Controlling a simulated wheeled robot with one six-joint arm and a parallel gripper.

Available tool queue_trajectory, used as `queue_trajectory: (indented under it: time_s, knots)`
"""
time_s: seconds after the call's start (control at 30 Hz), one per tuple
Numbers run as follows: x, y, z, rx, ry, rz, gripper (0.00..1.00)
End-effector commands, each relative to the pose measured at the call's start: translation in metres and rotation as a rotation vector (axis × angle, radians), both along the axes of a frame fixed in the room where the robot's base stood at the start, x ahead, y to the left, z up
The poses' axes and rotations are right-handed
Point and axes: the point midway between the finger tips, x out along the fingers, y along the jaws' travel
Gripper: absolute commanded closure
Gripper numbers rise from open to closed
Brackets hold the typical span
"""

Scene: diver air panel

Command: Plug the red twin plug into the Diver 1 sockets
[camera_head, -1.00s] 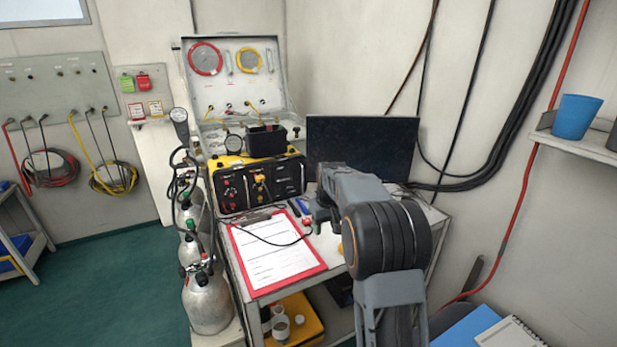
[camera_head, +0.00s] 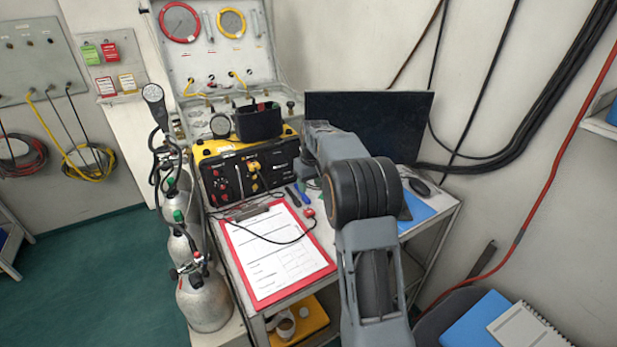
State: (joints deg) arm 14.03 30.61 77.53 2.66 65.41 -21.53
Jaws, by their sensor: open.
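The red twin plug (camera_head: 308,212) lies on the cart top, just right of the clipboard, on the end of a thin black cable. The yellow and black air panel (camera_head: 246,172) stands at the back of the cart. Its front has red sockets or fittings (camera_head: 222,184) at the left and a yellow plug (camera_head: 254,166) seated nearer the middle. The socket labels are too small to read. My gripper (camera_head: 307,168) is by the panel's right end, beyond the red plug, open and apart from it. My arm partly hides it, and its fingertips are hard to make out.
A red-edged clipboard (camera_head: 278,252) fills the cart's front, with the cable across it. Blue and dark pens (camera_head: 298,194) lie beside the plug. A black bin (camera_head: 259,122) sits on the panel. A dark monitor (camera_head: 370,122) stands behind my arm; gas cylinders (camera_head: 204,300) stand left.

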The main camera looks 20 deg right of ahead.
Motion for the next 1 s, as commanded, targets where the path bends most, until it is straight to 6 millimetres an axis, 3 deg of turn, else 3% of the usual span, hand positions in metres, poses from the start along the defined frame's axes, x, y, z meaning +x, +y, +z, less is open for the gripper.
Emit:
queue_trajectory:
  time_s: [0.5,0.7,1.0]
  knots:
    - [0.01,0.001,-0.09,0.001,0.003,-0.001,0.51]
    - [0.013,0.002,-0.109,0.001,0.001,0.001,0.51]
    - [0.014,0.002,-0.118,0.0,0.0,0.001,0.51]
